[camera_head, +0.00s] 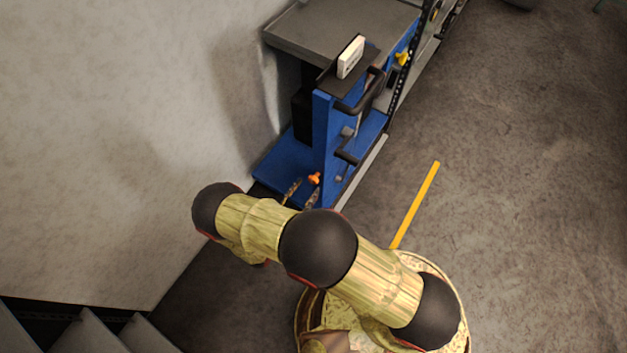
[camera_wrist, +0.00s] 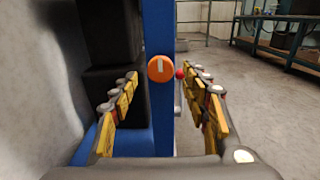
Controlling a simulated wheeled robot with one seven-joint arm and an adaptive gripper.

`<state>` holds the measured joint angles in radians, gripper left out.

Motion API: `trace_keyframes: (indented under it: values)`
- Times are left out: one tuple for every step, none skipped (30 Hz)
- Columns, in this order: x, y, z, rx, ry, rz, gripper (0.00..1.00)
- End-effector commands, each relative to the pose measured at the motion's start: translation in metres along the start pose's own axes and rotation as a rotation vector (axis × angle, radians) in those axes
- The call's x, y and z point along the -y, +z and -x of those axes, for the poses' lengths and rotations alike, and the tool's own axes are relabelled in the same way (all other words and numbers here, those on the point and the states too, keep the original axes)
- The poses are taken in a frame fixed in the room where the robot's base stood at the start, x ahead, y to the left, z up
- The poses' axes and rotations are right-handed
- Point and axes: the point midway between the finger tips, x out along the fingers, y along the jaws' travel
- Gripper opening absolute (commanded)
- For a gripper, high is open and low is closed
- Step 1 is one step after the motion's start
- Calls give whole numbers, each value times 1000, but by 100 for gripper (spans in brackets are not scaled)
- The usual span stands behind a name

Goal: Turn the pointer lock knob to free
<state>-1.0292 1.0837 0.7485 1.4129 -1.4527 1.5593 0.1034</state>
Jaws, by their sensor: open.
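The orange knob (camera_wrist: 161,69) sits on the narrow front edge of a blue upright plate (camera_wrist: 158,120) in the wrist view. A pale pointer mark stands nearly vertical on its face. The knob also shows in the head view (camera_head: 314,178), at the lower end of the blue machine (camera_head: 322,135). My gripper (camera_wrist: 165,82) is open and empty, with one finger on each side of the plate. The knob lies between the fingertips in the picture, seemingly a little beyond them. No contact with it is visible. Any lock or free markings cannot be read.
A red ball-ended part (camera_wrist: 180,73) sits just right of the knob. Dark blocks (camera_wrist: 110,40) stand left of the plate. Black handles (camera_head: 362,92) stick out from the machine. A pale wall (camera_head: 110,130) is close on the left. Open floor (camera_head: 520,180) lies to the right.

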Motion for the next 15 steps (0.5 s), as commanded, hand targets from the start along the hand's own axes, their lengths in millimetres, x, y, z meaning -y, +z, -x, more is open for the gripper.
trace_keyframes:
  values:
    - [1,-1,-9,0,-6,0,46]
    - [1,-1,-14,0,-5,0,46]
    - [1,-2,-20,0,-6,1,46]
    - [2,-2,-24,0,-5,1,46]
    - [2,-2,-28,-1,-5,1,46]
    - [2,-2,-33,0,-5,1,46]
    - [1,-1,-36,-1,-5,1,46]
    - [1,-1,-39,-1,-4,1,46]
    - [1,-1,-42,-1,-4,1,46]
    - [1,-1,-44,0,-4,1,46]
    - [1,-1,-46,0,-3,1,46]
    - [1,-1,-48,-1,-3,1,46]
    - [1,0,-48,-1,-3,0,46]
    - [1,0,-49,-1,-2,0,46]
    - [1,0,-50,-1,-2,0,46]
